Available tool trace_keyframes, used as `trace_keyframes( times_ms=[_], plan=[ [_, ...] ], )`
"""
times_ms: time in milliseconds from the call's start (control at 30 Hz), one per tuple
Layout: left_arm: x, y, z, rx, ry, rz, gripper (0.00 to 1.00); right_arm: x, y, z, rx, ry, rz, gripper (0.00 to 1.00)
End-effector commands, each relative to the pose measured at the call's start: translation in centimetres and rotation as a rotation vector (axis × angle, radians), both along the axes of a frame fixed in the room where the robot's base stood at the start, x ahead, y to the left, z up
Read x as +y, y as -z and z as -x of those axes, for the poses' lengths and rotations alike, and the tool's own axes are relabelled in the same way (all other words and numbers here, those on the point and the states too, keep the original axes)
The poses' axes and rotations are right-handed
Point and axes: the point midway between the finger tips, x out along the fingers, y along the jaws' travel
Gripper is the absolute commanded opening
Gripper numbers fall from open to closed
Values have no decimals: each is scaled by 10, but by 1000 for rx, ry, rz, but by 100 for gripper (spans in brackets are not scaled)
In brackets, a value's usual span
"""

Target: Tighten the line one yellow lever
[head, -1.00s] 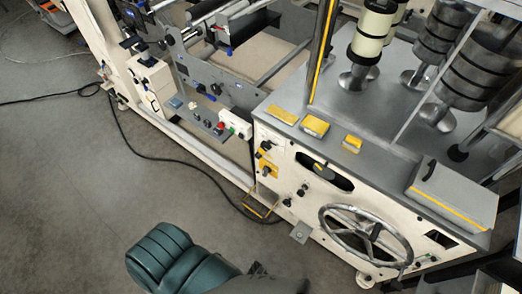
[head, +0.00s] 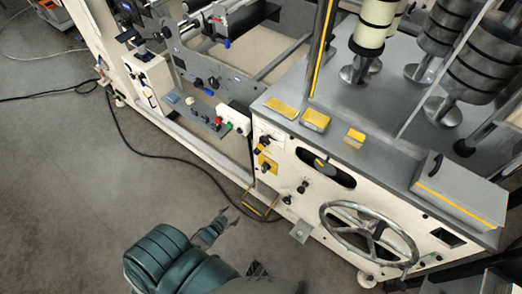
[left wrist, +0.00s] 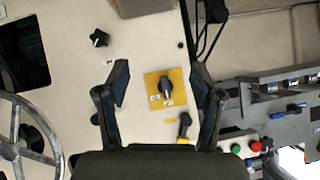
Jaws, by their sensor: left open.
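A yellow plate (head: 267,165) with a black rotary lever sits on the cream front panel, left of the handwheel. In the left wrist view the plate (left wrist: 154,101) and its black lever (left wrist: 166,86) show face-on near the middle. A second small black lever (left wrist: 185,124) with a yellow mark sits just below the plate there. I cannot tell which lever is line one. My left gripper (head: 222,217) is open and empty, over the floor in front of the panel. Its fingers (left wrist: 161,82) frame the plate in the wrist view, apparently without touching it. My right gripper is not in view.
A spoked handwheel (head: 370,236) stands out from the panel at right. A control box (head: 234,117) and red button (head: 218,121) lie to the left. A black cable (head: 165,160) runs along the floor.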

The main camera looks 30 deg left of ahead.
Motion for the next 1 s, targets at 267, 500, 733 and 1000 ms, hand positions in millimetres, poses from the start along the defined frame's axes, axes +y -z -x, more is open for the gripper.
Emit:
trace_keyframes(
  times_ms=[267, 500, 733, 1000],
  plan=[
    [26, -184, -97, -538, 135, -69, 67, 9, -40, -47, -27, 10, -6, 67],
    [23, -214, -119, -612, 158, -76, 67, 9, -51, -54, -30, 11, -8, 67],
    [20, -213, -169, -611, 158, -75, 67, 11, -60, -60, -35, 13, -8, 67],
    [15, -211, -232, -609, 157, -76, 67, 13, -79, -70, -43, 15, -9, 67]
  ],
)
